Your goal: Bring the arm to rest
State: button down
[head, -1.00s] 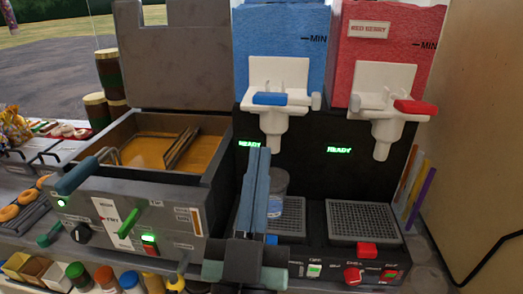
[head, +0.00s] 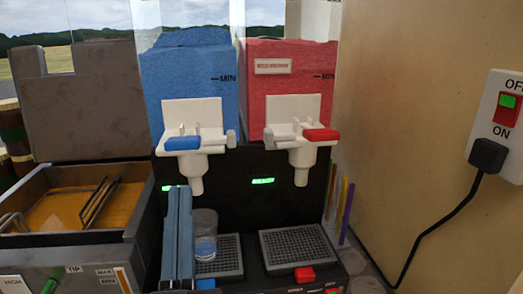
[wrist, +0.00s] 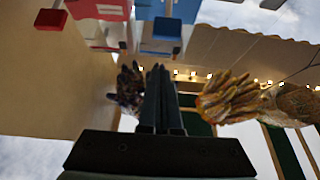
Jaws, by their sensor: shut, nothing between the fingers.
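My gripper (head: 179,192) points upright in the lower left of the head view, its two blue-grey fingers pressed together with nothing between them. In the wrist view my gripper (wrist: 159,70) also shows shut, fingers side by side. In the head view it stands in front of the slush machine, just left of a clear cup (head: 205,228). The cup is upright on the left drip grid (head: 222,262) under the blue tank's spout, with some blue in its lower part. My fingers overlap the machine's black front; whether they touch anything I cannot tell.
The blue tank (head: 188,80) and red tank (head: 290,80) stand above white taps. A fryer (head: 28,200) with yellow oil is at left. Coloured straws (head: 340,205) stand at right, beside a tan wall (head: 410,120) with a switched socket (head: 507,110) and black cable.

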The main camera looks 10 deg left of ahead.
jog(key=s+d+r+m+t+h+p, duration=0.1)
jog(key=d+r, duration=0.3)
jog(key=r, duration=0.5)
jog(key=s+d+r+m+t+h+p, duration=0.1)
jog(key=d+r+h+p, duration=0.2)
jog(key=r, duration=0.7)
jog(key=s+d+r+m+t+h+p, duration=0.1)
jog(key=d+r, duration=0.4)
jog(key=r, duration=0.5)
jog(key=shift+d+t+h+p, duration=0.3)
jog(key=shift+h+p, duration=0.4)
jog(key=shift+p, duration=0.5)
jog(key=shift+a, duration=0.1)
